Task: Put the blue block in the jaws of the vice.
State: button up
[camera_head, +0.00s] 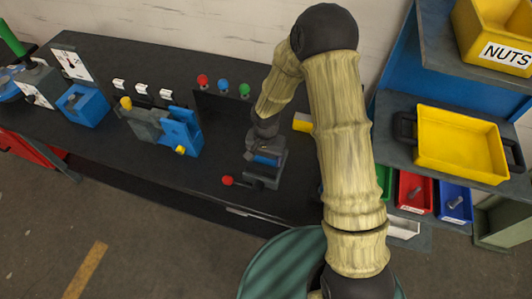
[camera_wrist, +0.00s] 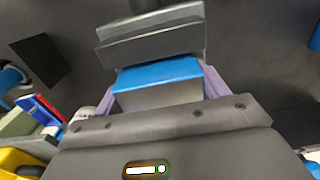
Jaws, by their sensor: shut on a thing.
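The blue block (camera_wrist: 158,73) shows a blue face above a grey face in the wrist view. My gripper (camera_wrist: 160,88) is shut on it, with a pale purple finger at each side. In the head view my gripper (camera_head: 264,148) points down over the dark grey vice (camera_head: 262,174), and the blue block (camera_head: 268,160) shows at the vice's top. A grey vice jaw (camera_wrist: 150,46) lies just beyond the block in the wrist view. Whether the block sits fully between both jaws or touches them is hidden.
A lever with a red knob (camera_head: 228,181) sticks out left of the vice. Red, blue and green buttons (camera_head: 223,85) stand behind. A blue and grey fixture (camera_head: 180,130) is to the left. A yellow tray (camera_head: 458,145) and bins are right. The bench front between is clear.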

jog(key=shift+f, duration=0.1)
jog(key=o, duration=2)
jog(key=shift+r, duration=0.45)
notch_tip(320, 180, up, 11)
jog(key=shift+r+b, duration=0.2)
jog(key=shift+b, duration=0.8)
